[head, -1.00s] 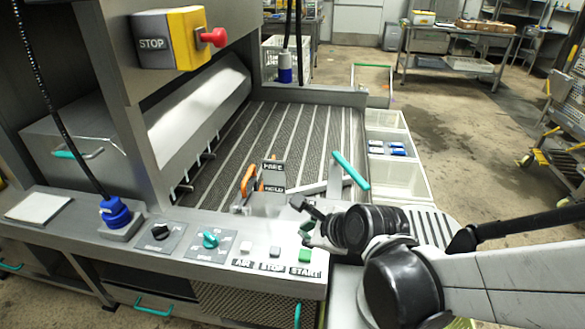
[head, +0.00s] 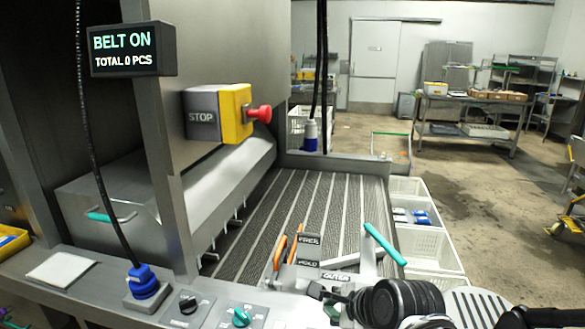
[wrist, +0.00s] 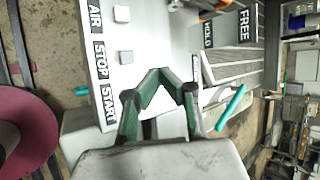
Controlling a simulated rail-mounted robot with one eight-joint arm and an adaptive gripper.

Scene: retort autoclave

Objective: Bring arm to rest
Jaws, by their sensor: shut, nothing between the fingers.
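My gripper (head: 318,292) is shut and empty. In the head view it is low at the centre right, just in front of the FREE/HOLD sign (head: 308,250). In the wrist view the two green-padded fingers of my gripper (wrist: 160,73) meet at their tips. They are over the edge of the control panel (wrist: 150,40), beside the START label (wrist: 110,108). The green START button cannot be made out in the wrist view.
A teal lever (head: 384,244) stands up right of the sign. White bins (head: 430,243) line the belt (head: 290,215). A yellow STOP box with a red knob (head: 262,114) juts out at left. A display (head: 122,50) reads BELT ON, TOTAL 0 PCS. Open floor (head: 480,185) lies at right.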

